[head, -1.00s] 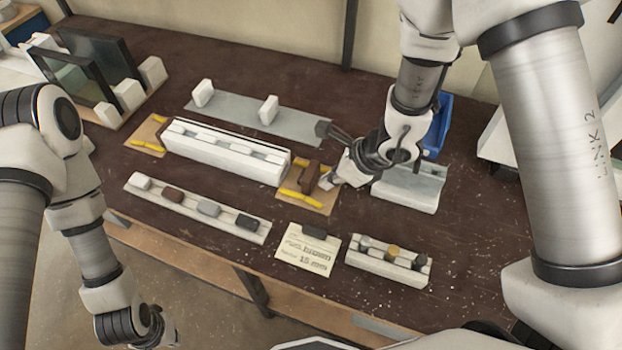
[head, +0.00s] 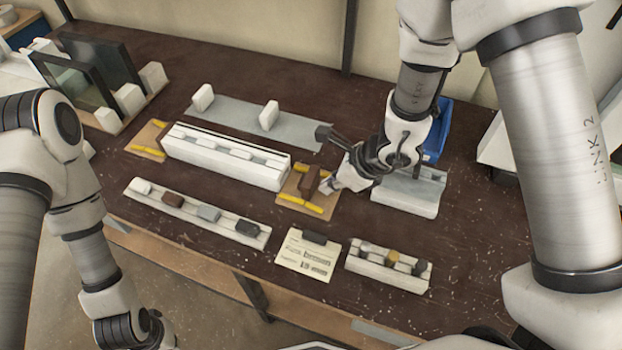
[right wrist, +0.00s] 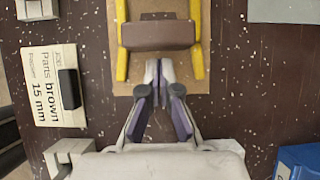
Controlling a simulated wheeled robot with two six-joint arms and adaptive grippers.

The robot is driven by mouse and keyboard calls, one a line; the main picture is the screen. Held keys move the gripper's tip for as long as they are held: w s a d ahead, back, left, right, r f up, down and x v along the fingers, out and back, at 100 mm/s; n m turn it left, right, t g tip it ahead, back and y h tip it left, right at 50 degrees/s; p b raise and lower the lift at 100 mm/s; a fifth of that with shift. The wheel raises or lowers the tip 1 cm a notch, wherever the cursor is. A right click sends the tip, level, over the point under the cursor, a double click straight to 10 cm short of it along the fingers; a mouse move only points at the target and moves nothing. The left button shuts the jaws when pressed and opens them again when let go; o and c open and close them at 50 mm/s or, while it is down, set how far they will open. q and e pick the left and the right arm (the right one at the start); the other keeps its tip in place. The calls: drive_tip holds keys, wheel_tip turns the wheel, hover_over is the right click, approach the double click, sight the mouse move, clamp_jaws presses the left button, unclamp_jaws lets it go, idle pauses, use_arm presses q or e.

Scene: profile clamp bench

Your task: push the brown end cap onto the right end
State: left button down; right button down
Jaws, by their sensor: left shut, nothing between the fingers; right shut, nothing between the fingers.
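The brown end cap (head: 310,182) stands upright on a small tan board (head: 290,192) between yellow strips, by the right end of the long white profile (head: 225,160). It also shows as a brown block in the right wrist view (right wrist: 158,36). My right gripper (head: 329,187) is shut and empty, on the outer side of the cap. Its closed fingertips (right wrist: 158,66) are just short of the cap's face in the right wrist view. My left gripper (head: 162,334) is low at the picture's bottom edge, its fingers mostly cut off.
A rack (head: 190,213) with white, brown, grey and black blocks lies in front of the profile. A card (head: 306,257) reading "brown" and "15 mm" and a small rack (head: 387,269) stand nearby. A blue bin (head: 437,130) is behind my right arm.

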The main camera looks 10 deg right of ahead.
sight(315, 177)
drive_tip(key=shift+w+a+p, duration=0.35)
drive_tip(key=shift+w+a, duration=0.35)
drive_tip(key=shift+a, duration=0.35)
drive_tip(key=shift+w+a+p, duration=0.35)
drive_tip(key=shift+w+a, duration=0.35)
drive_tip(key=shift+a, duration=0.3)
drive_tip(key=shift+w+a, duration=0.3)
drive_tip(key=shift+a, duration=0.05)
drive_tip(key=shift+s+d+f+b, duration=0.1)
drive_tip(key=shift+s+d+b, duration=0.2)
drive_tip(key=shift+d+b, duration=0.2)
drive_tip(key=shift+s+d, duration=0.25)
drive_tip(key=shift+d, duration=0.05)
wheel_tip(315, 177, up, 8)
drive_tip(key=p, duration=0.5)
drive_tip(key=shift+r, duration=0.2)
drive_tip(key=shift+f, duration=0.1)
